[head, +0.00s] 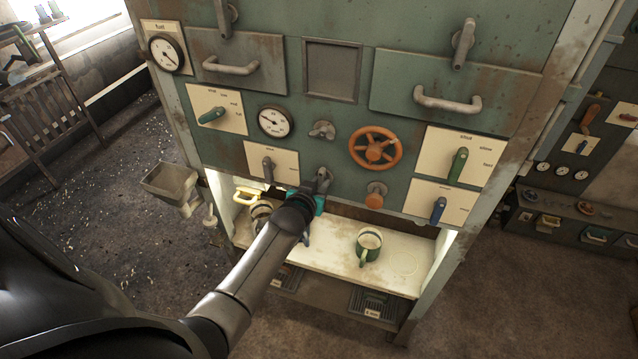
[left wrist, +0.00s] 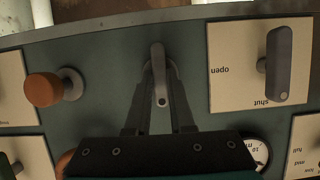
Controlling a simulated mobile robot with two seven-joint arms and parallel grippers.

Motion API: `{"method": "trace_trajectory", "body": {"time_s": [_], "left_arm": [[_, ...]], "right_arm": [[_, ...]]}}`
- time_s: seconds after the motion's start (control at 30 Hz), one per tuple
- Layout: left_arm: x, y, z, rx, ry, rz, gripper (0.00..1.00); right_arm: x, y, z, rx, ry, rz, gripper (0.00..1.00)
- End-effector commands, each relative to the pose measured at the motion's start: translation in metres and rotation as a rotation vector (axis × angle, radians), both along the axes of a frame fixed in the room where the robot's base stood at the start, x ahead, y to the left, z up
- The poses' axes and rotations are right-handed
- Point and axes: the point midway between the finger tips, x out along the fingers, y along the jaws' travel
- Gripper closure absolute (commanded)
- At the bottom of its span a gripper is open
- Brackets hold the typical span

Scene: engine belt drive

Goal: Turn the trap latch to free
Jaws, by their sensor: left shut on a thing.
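A small grey latch lever (head: 323,178) sits low on the green panel, just above the open shelf bay. In the left wrist view the lever (left wrist: 158,65) stands on the bare green face, its free end between my fingers. My left gripper (head: 317,190) reaches it from below, and in the left wrist view the gripper (left wrist: 158,118) is shut on it. The gripper hides part of the lever in the head view. No label shows beside the lever, so I cannot read its position. My right gripper is not in view.
A grey lever on an open/shut plate (left wrist: 230,60) is close on one side, an orange knob (left wrist: 42,90) on the other. Above are an orange handwheel (head: 376,149) and a gauge (head: 275,122). A green mug (head: 368,245) stands on the shelf (head: 330,262) below.

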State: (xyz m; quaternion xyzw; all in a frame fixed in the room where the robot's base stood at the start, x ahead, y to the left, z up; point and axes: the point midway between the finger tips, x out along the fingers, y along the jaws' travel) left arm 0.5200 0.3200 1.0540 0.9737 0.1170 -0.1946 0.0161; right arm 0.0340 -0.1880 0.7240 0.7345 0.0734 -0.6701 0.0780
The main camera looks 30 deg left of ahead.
Motion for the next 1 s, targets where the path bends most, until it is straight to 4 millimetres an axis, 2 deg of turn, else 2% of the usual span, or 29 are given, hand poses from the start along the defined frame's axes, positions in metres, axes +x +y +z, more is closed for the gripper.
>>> {"method": "trace_trajectory", "body": {"time_s": [0.1,0.13,0.37,0.77,1.0], "left_arm": [[0.0,0.0,0.001,0.005,-0.001,-0.002,1.0],[0.0,0.0,0.001,0.005,-0.001,-0.002,0.75],[0.0,0.0,0.001,0.003,0.0,-0.001,0.5],[-0.005,-0.001,0.003,0.001,-0.001,-0.001,0.49],[-0.031,-0.007,0.013,0.001,0.0,0.0,0.49]], "right_arm": [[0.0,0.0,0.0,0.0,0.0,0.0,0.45],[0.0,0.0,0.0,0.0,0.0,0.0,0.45],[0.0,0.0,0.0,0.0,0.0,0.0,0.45],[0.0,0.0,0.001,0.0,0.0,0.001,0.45],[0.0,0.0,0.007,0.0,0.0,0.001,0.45]]}}
